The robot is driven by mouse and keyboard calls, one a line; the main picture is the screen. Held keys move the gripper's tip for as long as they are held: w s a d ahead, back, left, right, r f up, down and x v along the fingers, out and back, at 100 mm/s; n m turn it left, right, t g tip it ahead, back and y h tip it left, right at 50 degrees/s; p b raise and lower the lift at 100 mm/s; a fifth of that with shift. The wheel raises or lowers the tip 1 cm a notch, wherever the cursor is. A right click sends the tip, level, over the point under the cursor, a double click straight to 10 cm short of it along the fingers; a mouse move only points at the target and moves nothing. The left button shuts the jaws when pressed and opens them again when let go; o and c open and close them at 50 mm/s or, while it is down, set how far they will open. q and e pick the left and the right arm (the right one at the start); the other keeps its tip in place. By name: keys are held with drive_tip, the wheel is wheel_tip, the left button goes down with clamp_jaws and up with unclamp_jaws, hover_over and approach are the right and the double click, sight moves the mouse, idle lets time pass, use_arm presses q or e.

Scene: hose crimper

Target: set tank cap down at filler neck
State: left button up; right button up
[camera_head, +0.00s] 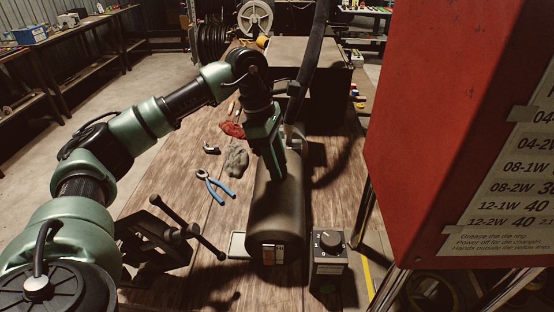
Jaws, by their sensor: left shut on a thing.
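The dark, rounded tank (275,214) lies lengthwise on the wooden bench, with a small label on its near end. My left arm reaches over from the left, and its gripper (278,172) points down at the tank's far upper part. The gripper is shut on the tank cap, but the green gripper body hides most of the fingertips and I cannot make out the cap. A grey metal piece (295,137) shows just behind the gripper; I cannot tell whether it is the filler neck. Whether the cap touches the neck is hidden. My right gripper is not in view.
A red cabinet (440,110) with a taped size chart fills the right side. A control box with a knob (329,243) stands right of the tank. Blue-handled pliers (214,187), rags (236,158) and a dark vise (160,240) are on the left. A dark hose rises behind.

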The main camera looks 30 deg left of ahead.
use_arm(q)
drive_tip(key=shift+f+b, duration=0.3)
drive_tip(key=o, duration=1.3)
drive_tip(key=shift+r, duration=0.15)
drive_tip(key=b+v, duration=0.1)
drive_tip(key=v, duration=0.6)
drive_tip(key=shift+s+a+r+b, duration=0.1)
drive_tip(key=shift+r+b, duration=0.15)
drive_tip(key=shift+b, duration=0.05)
